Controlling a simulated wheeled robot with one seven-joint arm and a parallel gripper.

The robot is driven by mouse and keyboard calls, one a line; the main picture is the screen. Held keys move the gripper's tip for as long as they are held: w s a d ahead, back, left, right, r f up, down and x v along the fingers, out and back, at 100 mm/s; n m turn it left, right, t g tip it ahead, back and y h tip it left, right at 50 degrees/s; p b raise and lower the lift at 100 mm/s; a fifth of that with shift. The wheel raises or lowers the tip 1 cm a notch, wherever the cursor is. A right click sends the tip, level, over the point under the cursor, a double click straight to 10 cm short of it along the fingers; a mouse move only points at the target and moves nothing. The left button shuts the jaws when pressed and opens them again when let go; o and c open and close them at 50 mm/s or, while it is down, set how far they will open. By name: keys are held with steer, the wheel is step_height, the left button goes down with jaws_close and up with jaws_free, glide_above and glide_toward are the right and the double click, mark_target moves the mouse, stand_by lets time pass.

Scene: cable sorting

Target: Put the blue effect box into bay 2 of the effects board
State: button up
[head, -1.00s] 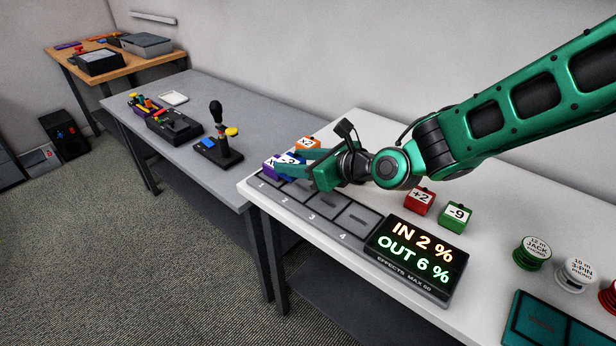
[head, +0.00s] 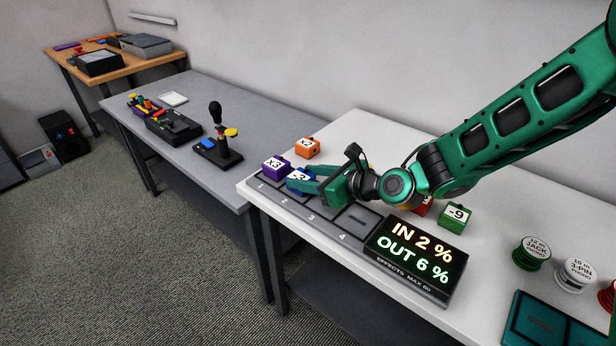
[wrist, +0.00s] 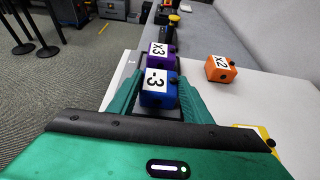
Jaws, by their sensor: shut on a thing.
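The blue effect box (head: 297,176), marked -3, is between the fingers of my gripper (head: 304,184). My gripper is shut on it. The box is over bay 2 of the effects board (head: 324,205), beside the purple x3 box (head: 275,165) in bay 1. The fingers hide its lower part, so I cannot tell whether it touches the bay floor. In the wrist view the blue box (wrist: 158,96) sits upright between both fingers, with the purple box (wrist: 161,60) just beyond it. Bays 3 and 4 look empty.
The orange x2 box (head: 306,147) stands behind the board. The red box (head: 423,207) is partly hidden by my arm; the green -9 box (head: 454,217) stands right of it. The display (head: 412,257) reads IN 2 %, OUT 6 %. A yellow thing (wrist: 262,132) shows beside my gripper in the wrist view.

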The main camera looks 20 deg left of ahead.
steer(key=o, duration=1.2)
steer(key=shift+c, duration=0.2)
steer(key=v, duration=1.1)
steer(key=shift+w+r, duration=0.1)
steer(key=shift+r, duration=0.05)
steer(key=shift+s+d+r, duration=0.2)
steer(key=shift+s+d, duration=0.05)
steer(key=shift+d, duration=0.15)
